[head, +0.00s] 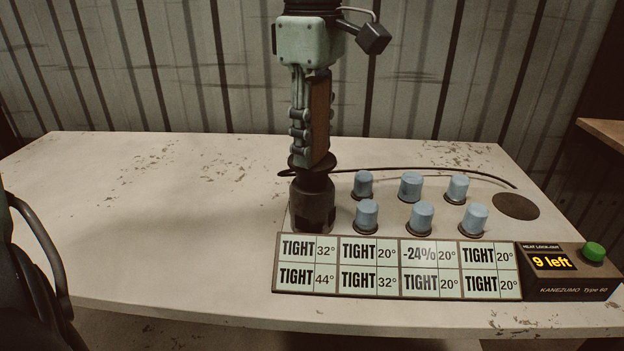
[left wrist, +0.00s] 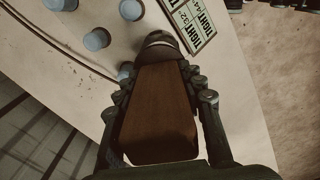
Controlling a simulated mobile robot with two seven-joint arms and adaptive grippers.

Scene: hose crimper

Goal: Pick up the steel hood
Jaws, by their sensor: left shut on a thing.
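The steel hood (head: 314,205) is a dark metal cylinder with a flange and a brown wooden grip (head: 320,120) on top. It is upright at the left end of the rows of blue-capped pieces. My left gripper (head: 311,150) comes down from above and is shut on the wooden grip. In the left wrist view the grip (left wrist: 158,110) lies between the two fingers, and a bit of the hood's metal (left wrist: 160,38) shows beyond it. I cannot tell whether the hood's lower rim touches the surface. What is under the hood is hidden. My right gripper is not in view.
Several blue-capped pieces (head: 421,215) stand close to the hood's right. A label panel (head: 397,267) is just in front of it. A counter box (head: 567,270) reading "9 left" with a green button (head: 594,252) is at right. The worktable's (head: 130,220) left side is clear.

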